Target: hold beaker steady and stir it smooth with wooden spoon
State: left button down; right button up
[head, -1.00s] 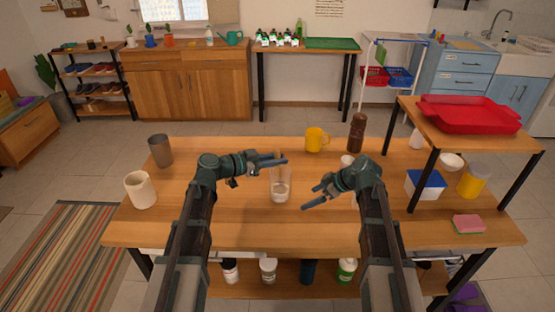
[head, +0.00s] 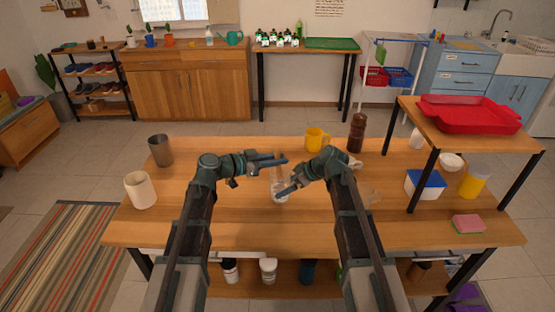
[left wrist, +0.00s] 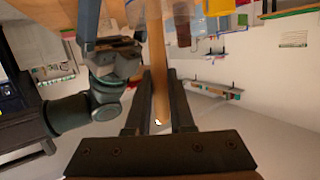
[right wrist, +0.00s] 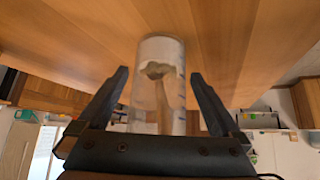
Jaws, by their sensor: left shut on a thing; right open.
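The clear beaker (head: 278,199) stands upright near the middle of the wooden table, with pale contents in its bottom. It also shows between the fingers of my open right gripper (right wrist: 162,88) in the right wrist view (right wrist: 160,52). In the head view the right gripper (head: 284,190) is low at the beaker's right side; contact cannot be told. My left gripper (head: 284,159) is above the beaker, shut on the wooden spoon, whose handle shows in the left wrist view (left wrist: 158,70). The spoon's lower end is inside the beaker.
A grey cup (head: 160,151) and a cream mug (head: 140,190) stand at the table's left. A yellow mug (head: 316,139) and a brown bottle (head: 356,133) stand behind my right arm. A raised side shelf with a red tray (head: 468,113) is at the right. The table's front middle is clear.

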jog(key=shift+w+a, duration=0.3)
jog(key=shift+a, duration=0.25)
jog(key=shift+w+a, duration=0.3)
jog(key=shift+a, duration=0.25)
jog(key=c, duration=0.9)
